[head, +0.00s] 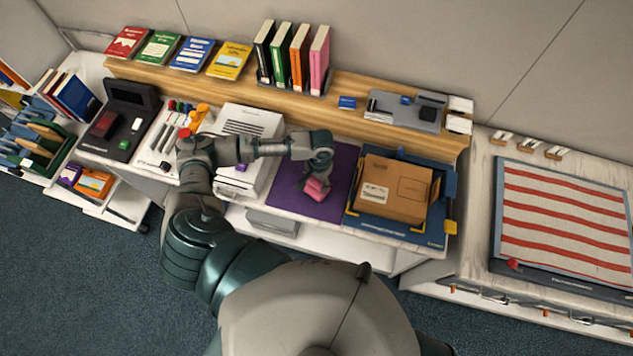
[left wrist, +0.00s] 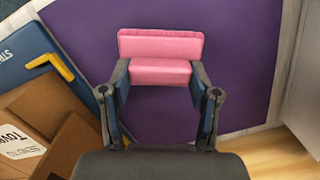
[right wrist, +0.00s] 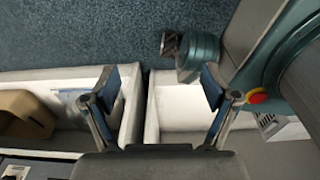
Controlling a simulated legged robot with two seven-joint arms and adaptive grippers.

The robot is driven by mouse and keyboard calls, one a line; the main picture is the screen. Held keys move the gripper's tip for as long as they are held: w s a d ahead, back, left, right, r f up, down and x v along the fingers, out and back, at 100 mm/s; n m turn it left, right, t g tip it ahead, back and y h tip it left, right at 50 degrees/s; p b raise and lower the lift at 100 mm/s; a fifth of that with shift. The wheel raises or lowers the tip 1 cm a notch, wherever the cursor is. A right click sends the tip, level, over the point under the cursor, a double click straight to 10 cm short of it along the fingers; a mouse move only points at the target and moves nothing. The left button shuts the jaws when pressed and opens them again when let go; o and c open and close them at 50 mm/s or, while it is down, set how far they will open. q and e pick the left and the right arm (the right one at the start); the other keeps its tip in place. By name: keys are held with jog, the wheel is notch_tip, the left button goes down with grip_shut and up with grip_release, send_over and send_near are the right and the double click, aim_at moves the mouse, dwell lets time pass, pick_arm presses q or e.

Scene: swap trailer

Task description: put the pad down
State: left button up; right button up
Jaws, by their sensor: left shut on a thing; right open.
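The pink pad (head: 316,188) is a small block held by my left gripper (head: 317,178) over the purple mat (head: 287,196) on the desk. In the left wrist view the pad (left wrist: 160,58) sits between the two fingertips (left wrist: 160,80), with the purple mat (left wrist: 235,50) behind it. I cannot tell whether the pad touches the mat. My right gripper (right wrist: 158,95) shows only in the right wrist view. It is open and empty above white open bins, with the carpet beyond.
A cardboard box (head: 395,188) on a blue tray (head: 440,215) stands right of the mat. A white printer (head: 247,125) stands left of it. A wooden shelf (head: 340,85) with upright books (head: 290,58) runs behind. The mat around the pad is clear.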

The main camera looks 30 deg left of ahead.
pick_arm(q)
jog(key=shift+a+f, duration=0.15)
jog(key=shift+f, duration=0.4)
jog(key=shift+a+f, duration=0.1)
jog(key=shift+a, duration=0.2)
jog(key=o, duration=1.6)
jog(key=shift+a+f, duration=0.1)
jog(key=shift+a, duration=0.5)
jog(key=shift+o, duration=0.2)
jog(key=shift+d, duration=0.4)
jog(key=r, duration=0.3)
jog(key=d+r, duration=0.1)
jog(key=r, duration=0.1)
jog(key=shift+w+r, duration=0.2)
jog(key=shift+w, duration=0.15)
jog(key=r, duration=0.3)
jog(key=shift+w+a+r, duration=0.15)
jog(key=shift+a+r, duration=0.05)
jog(key=shift+a, duration=0.15)
jog(key=shift+w+d+r, duration=0.1)
jog(key=shift+w+r, duration=0.05)
jog(key=shift+r, duration=1.5)
pick_arm(e)
jog(key=shift+a+r, duration=0.15)
jog(key=shift+a, duration=0.25)
